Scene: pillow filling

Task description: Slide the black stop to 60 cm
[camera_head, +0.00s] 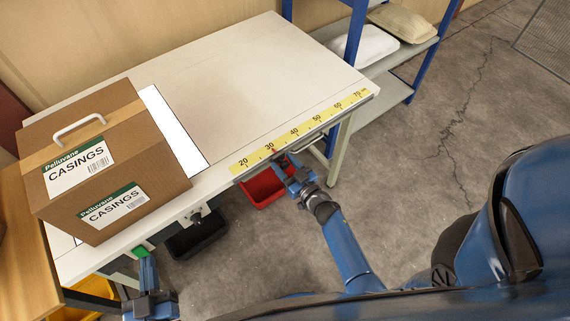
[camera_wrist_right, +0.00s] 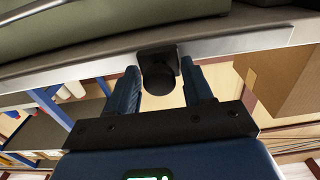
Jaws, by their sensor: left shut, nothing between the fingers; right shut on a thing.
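The yellow scale (camera_head: 306,125) runs along the table's front edge, numbered from 20 at the left to 70 at the right. My right gripper (camera_head: 283,164) is at the front edge just below the 30 mark. In the right wrist view its fingers (camera_wrist_right: 160,88) are on either side of the black stop's round knob (camera_wrist_right: 158,78), which sits on the metal rail (camera_wrist_right: 235,43). In the head view the gripper mostly hides the stop; a small red mark shows near 30. My left gripper (camera_head: 146,262) is shut and empty, below the table's front left edge.
A large cardboard casings box (camera_head: 160,165) stands on the table's left part. A red bin (camera_head: 262,188) and a black bin (camera_head: 197,236) are below the front edge. Blue-framed shelves (camera_head: 398,90) holding pillows stand behind the right end. The tabletop behind the scale is clear.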

